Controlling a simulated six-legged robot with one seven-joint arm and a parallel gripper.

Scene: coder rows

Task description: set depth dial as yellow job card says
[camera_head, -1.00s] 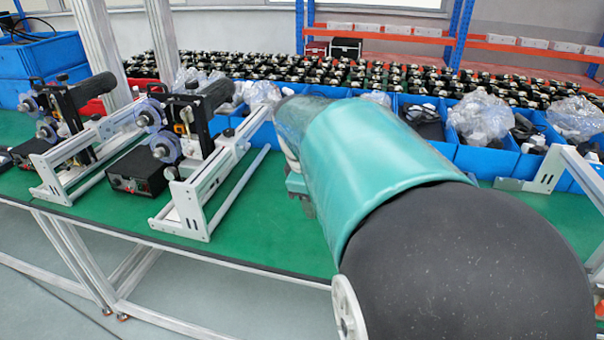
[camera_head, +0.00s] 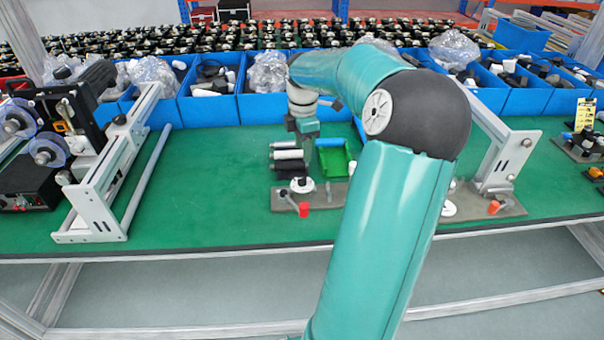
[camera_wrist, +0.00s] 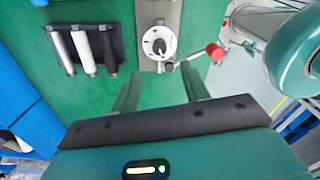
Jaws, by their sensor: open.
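A white round dial (camera_head: 302,185) with a dark centre sits on a grey plate on the green bench; a red-tipped lever (camera_head: 304,209) is beside it. In the wrist view the dial (camera_wrist: 160,42) lies ahead of my open, empty fingers, with the red knob (camera_wrist: 215,51) to its right. My gripper (camera_head: 309,150) hangs above and behind the dial in the head view, apart from it; in the wrist view it shows as two spread fingers (camera_wrist: 161,88). A yellow card (camera_head: 584,115) stands at the far right; its writing is too small to read. Dial markings are unreadable.
Dark and white rollers (camera_head: 287,160) and a green tray (camera_head: 335,158) lie behind the dial. A second plate with a white disc (camera_head: 448,208) is partly hidden by my arm. White frames (camera_head: 110,180) stand at left. Blue bins (camera_head: 215,108) line the back.

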